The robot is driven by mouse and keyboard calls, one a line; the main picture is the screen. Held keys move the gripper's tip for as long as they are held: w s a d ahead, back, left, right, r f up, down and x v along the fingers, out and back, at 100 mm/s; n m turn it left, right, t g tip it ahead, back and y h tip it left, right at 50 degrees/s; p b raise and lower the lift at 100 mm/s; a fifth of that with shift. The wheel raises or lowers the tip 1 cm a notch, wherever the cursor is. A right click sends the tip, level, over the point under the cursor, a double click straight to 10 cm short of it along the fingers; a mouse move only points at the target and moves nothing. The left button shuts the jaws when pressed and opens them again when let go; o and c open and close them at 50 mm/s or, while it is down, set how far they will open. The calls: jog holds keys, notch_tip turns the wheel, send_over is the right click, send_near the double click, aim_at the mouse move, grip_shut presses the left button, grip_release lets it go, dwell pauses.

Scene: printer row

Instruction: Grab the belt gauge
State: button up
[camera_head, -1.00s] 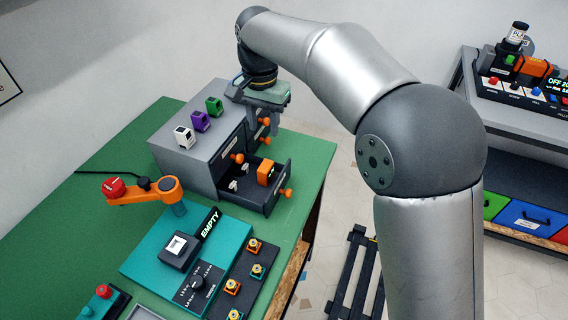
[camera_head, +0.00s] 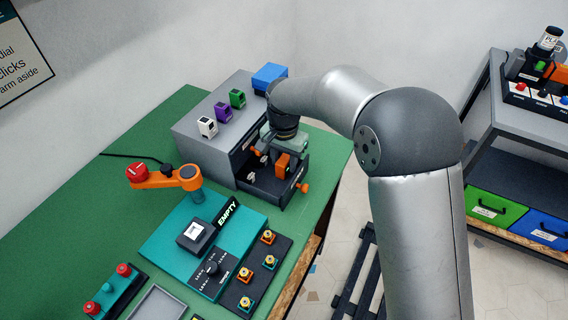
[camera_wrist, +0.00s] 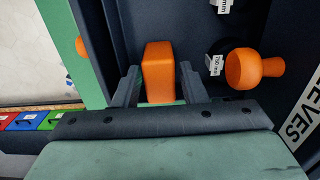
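The orange block, which seems to be the belt gauge (camera_head: 283,164), stands in the open drawer (camera_head: 264,190) of the grey cabinet. In the wrist view the orange block (camera_wrist: 158,72) is between the two fingers of my gripper (camera_wrist: 158,85). The fingers are open, with a narrow gap visible on each side of the block. In the head view my gripper (camera_head: 276,152) is low over the drawer, and its fingertips are partly hidden.
Small white-labelled parts (camera_wrist: 213,65) lie in the drawer beside an orange knob (camera_wrist: 255,68). Green, purple and white blocks and a blue box (camera_head: 270,76) sit on the cabinet (camera_head: 190,128). An orange swing arm (camera_head: 165,179) and a teal panel (camera_head: 165,245) stand in front.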

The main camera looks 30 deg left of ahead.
jog(key=shift+f, duration=0.2)
jog(key=c, duration=0.8)
jog(key=shift+r, duration=0.15)
